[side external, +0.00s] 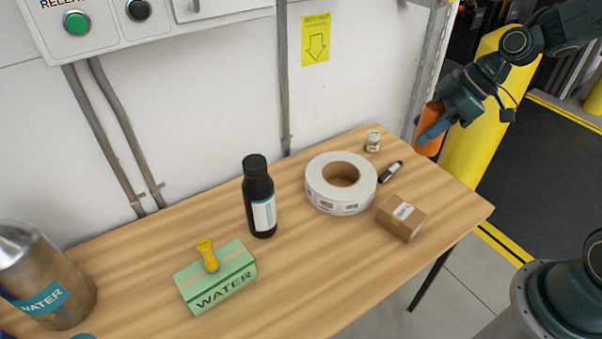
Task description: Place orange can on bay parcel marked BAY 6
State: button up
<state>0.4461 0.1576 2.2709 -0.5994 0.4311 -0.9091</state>
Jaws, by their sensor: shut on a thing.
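My gripper (432,133) is at the upper right, shut on the orange can (430,117). It holds the can in the air, beyond the table's right back corner in the picture. A finger crosses the front of the can, and the other finger is hidden. A small brown parcel (391,224) with a white label sits on the right part of the table, below and left of my gripper. The label's print is too small to read, so I cannot tell whether it says BAY 6. The top of this parcel is bare.
On the wooden table (330,270) stand a white tape roll (323,196), black bottle (251,192), small jar (373,142), dark marker (390,172), green WATER box (240,272) with a yellow-handled thing (207,255), and metal WATER container (70,285). A yellow post (470,155) stands behind my gripper.

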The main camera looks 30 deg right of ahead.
notch_tip(320, 180, down, 16)
dwell(0.7)
jog(key=shift+f, duration=1.8)
jog(key=o, duration=1.1)
jog(key=shift+f, duration=0.15)
jog(key=shift+o, duration=0.2)
jog(key=shift+r, duration=0.2)
jog(key=shift+v, duration=0.9)
jog(key=v, duration=1)
